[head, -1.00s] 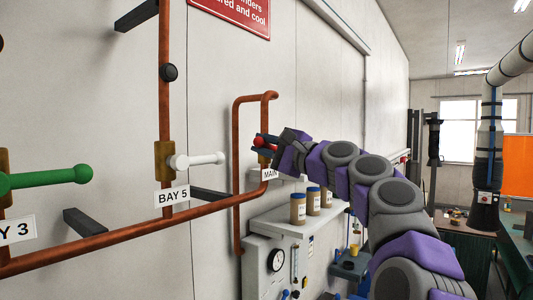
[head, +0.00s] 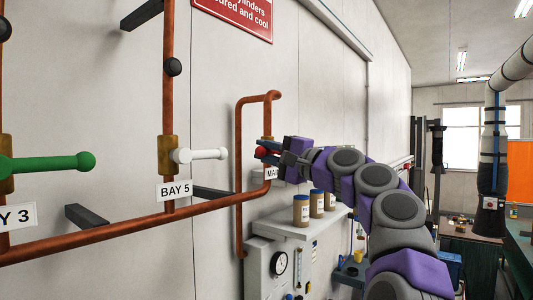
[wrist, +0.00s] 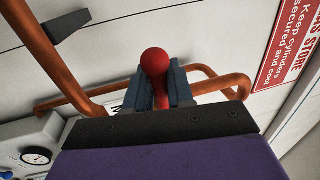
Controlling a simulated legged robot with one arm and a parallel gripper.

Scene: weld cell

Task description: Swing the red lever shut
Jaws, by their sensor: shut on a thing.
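My gripper (head: 272,152) is at the lever. In the wrist view the lever's round red knob (wrist: 155,62) stands up between the two fingers of my gripper (wrist: 160,88), which are shut on the lever just below the knob. The valve body behind my gripper is mostly hidden, so the lever's angle to the pipe is hard to tell.
Below my gripper, several brown jars (head: 301,210) stand on a shelf above a gauge panel (head: 262,262). A red sign (head: 235,15) hangs above.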

